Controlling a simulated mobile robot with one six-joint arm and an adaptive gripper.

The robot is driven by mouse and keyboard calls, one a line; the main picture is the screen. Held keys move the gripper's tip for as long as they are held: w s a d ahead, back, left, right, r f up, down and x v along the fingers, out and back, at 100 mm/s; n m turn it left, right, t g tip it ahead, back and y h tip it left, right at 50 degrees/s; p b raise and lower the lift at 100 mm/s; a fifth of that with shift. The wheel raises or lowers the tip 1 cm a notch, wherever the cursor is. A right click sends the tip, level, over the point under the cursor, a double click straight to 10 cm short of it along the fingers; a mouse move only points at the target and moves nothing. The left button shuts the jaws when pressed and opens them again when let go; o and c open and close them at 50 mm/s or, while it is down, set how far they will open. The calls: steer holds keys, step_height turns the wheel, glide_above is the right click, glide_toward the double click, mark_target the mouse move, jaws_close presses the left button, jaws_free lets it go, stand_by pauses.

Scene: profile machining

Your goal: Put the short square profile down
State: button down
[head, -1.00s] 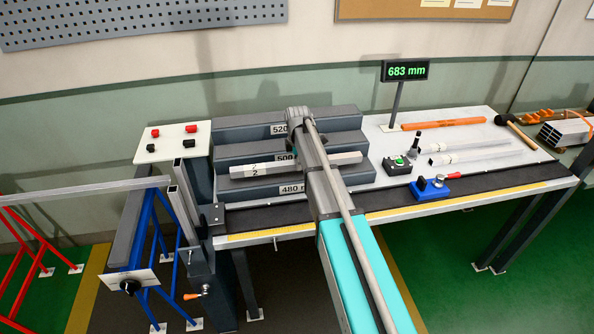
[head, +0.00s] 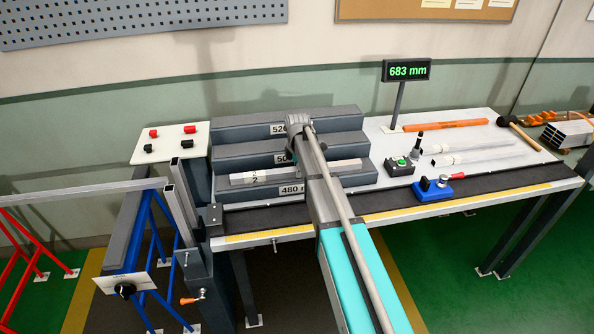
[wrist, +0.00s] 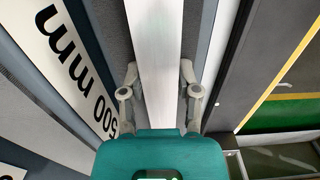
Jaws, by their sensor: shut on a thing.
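The short square profile (head: 279,174) is a pale silver bar with white "2" labels at its left end in the head view. It lies lengthwise along the lowest step, marked 480, of the dark stepped rack (head: 232,155). I cannot tell whether it touches the step. In the wrist view the profile (wrist: 155,45) runs between the two fingers of my gripper (wrist: 159,88), which is shut on it. In the head view my arm hides the fingers and part of the profile.
The 500 step riser (wrist: 75,65) runs close beside the profile.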

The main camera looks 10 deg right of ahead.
steer(key=shift+c, duration=1.6)
jaws_free()
steer(key=shift+r, duration=0.1)
step_height(320, 180, up, 12)
steer(key=p, duration=1.2)
steer(key=shift+s, duration=0.1)
steer(key=s+m, duration=1.8)
steer(key=s, duration=1.1)
